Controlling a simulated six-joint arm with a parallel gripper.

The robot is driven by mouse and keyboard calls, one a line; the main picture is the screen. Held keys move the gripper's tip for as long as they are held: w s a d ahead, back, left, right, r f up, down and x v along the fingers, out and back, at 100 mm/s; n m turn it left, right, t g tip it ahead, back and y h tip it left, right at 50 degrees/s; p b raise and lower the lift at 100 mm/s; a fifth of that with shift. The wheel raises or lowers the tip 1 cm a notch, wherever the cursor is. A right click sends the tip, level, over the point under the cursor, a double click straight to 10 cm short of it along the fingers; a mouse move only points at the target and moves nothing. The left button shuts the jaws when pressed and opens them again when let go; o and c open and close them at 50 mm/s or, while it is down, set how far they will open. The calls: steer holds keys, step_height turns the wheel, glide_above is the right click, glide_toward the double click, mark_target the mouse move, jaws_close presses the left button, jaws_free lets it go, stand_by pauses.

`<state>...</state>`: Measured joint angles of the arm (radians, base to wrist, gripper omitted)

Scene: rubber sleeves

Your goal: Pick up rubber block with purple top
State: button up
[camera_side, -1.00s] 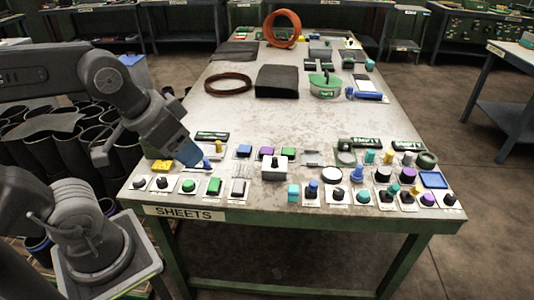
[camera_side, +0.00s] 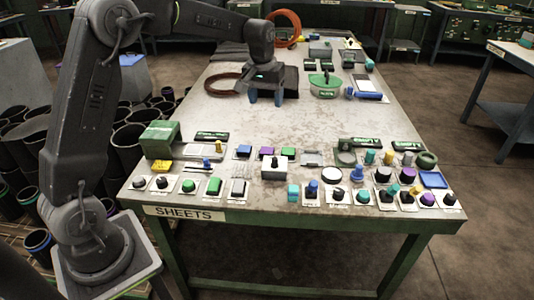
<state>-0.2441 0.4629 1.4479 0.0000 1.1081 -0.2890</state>
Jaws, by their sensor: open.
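A small dark block with a purple top (camera_side: 266,151) sits on the table, in a row between a blue-topped block (camera_side: 244,150) and a green-topped block (camera_side: 288,152). My gripper (camera_side: 266,96) is open and empty, its two blue fingers pointing down. In the picture it is above and behind the purple-topped block, clearly apart from it. It covers part of a dark slab; its height over the table is hard to tell. Round pieces with purple also show, such as one at the right front (camera_side: 428,199).
Several small pieces on cards crowd the front edge. A green box (camera_side: 160,139) stands at the left. A green-lidded pot (camera_side: 325,86) is at the back. The table's middle (camera_side: 240,118) is clear.

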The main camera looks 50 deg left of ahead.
steer(key=w+a+f+n+g, duration=0.1)
steer(key=w+a+f, duration=0.2)
steer(key=f, duration=0.2)
steer(key=w+a+f+n, duration=0.1)
steer(key=w+a+f, duration=0.2)
steer(key=f, duration=0.3)
glide_above(266, 152)
steer(key=f, duration=0.7)
steer(key=shift+d+f, duration=0.2)
steer(key=shift+d, duration=0.05)
steer(key=shift+a+f, duration=0.1)
steer(key=shift+f, duration=2.9)
steer(key=c, duration=0.7)
steer(key=shift+r, duration=0.15)
